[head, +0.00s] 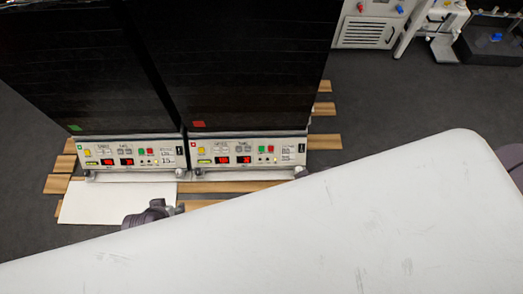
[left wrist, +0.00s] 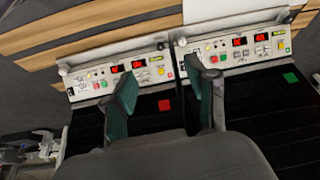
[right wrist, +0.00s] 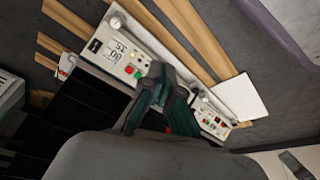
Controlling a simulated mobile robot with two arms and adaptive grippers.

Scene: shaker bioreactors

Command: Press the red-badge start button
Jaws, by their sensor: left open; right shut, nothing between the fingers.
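The red-badge unit has a black lid with a red badge (head: 198,124) above a pale control panel (head: 225,160). Its green button (head: 262,149) and red button (head: 270,149) sit side by side, right of red displays. In the left wrist view the badge (left wrist: 164,105) shows between the spread fingers of my left gripper (left wrist: 162,75), open and empty with the panel beyond.
A similar unit with a green badge (head: 75,128) stands directly left. Wooden slats (head: 325,141) lie beneath both, with a white sheet (head: 100,205) at front left. A large white surface (head: 350,220) fills the foreground. Grey floor (head: 400,105) is open at right.

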